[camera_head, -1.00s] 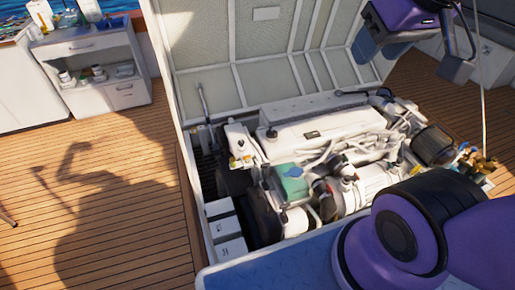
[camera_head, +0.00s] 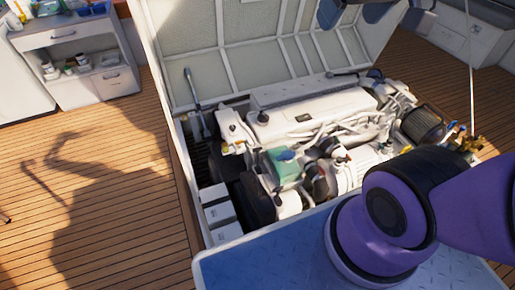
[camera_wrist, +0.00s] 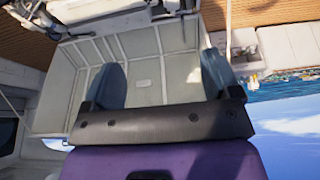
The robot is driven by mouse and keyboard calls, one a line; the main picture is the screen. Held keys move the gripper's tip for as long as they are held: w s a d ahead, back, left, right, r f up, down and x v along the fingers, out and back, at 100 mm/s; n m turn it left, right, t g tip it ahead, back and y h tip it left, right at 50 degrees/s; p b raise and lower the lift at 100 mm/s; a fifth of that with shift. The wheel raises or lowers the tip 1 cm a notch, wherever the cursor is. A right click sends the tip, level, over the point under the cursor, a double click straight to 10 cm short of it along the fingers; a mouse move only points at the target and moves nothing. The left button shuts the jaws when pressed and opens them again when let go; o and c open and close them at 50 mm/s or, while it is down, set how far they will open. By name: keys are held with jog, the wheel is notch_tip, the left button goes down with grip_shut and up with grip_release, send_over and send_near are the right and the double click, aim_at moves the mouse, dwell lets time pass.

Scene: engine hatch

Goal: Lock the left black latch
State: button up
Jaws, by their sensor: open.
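I cannot make out the left black latch in either view. The white engine hatch lid (camera_head: 245,60) stands open, its panelled inner face showing behind the engine (camera_head: 315,120). The lid also shows in the wrist view (camera_wrist: 148,100), with the engine bay edge above it in the picture. My gripper (camera_head: 370,14) is partly cut off at the top edge of the head view, in front of the lid's upper part. In the wrist view my gripper (camera_wrist: 164,85) has its two blue-grey fingers wide apart, with nothing between them.
A grey strut (camera_head: 193,100) stands at the lid's left side. A blue textured panel (camera_head: 280,262) lies in front of the engine. A white cabinet (camera_head: 85,60) stands at the upper left. The wooden deck (camera_head: 90,190) on the left is clear apart from shadow.

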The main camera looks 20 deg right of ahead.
jog(key=w+f, duration=0.1)
jog(key=w, duration=1)
jog(key=g, duration=0.5)
send_over(258, 148)
notch_tip(258, 148, down, 64)
notch_tip(258, 148, down, 11)
jog(key=shift+a+r, duration=0.1)
jog(key=c, duration=0.9)
